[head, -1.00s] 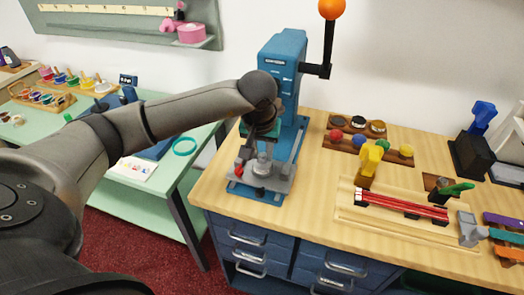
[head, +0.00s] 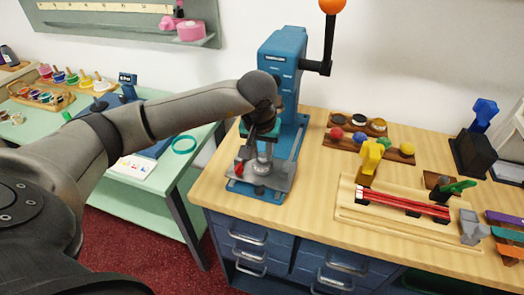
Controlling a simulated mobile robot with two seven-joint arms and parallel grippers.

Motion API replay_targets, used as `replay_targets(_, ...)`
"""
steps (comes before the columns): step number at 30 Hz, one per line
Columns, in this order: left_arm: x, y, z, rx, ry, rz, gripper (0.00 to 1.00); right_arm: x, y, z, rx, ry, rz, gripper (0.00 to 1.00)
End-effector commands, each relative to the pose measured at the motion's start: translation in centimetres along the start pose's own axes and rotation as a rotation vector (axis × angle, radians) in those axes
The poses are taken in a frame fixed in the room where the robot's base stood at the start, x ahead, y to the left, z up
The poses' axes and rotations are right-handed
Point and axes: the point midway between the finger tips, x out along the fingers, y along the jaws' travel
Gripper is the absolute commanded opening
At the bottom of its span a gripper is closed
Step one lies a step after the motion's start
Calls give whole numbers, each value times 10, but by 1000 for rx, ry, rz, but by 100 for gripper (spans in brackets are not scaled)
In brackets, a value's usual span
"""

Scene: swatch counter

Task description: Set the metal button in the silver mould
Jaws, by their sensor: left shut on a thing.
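My left gripper (head: 263,152) points down over the base of the blue press (head: 287,75), with its wrist beside the press column. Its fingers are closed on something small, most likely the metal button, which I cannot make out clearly. The silver mould (head: 261,167) is on the grey plate of the press, directly below the fingertips. I cannot tell whether the button touches it. A red part (head: 239,169) sits at the left of the plate. My right gripper is not in view.
The press lever with its orange knob (head: 332,6) stands up at the right. Wooden holders with coloured balls (head: 360,139) and a jig with red strips (head: 405,203) lie farther right. A green table (head: 130,205) stands to the left.

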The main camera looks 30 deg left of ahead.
Motion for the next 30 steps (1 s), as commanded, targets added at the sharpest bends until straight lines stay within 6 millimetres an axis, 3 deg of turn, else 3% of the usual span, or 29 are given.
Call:
replay_targets(10, 4, 0, 1, 0, 0, 0, 0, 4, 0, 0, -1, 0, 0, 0)
replay_targets(11, 4, 0, 1, 0, 0, 0, 32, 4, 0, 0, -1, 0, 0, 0)
replay_targets(20, 4, 0, 1, 0, 0, 0, 65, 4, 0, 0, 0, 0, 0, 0)
replay_targets(30, -1, 0, 0, 0, 2, 1, 65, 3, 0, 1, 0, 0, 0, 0)
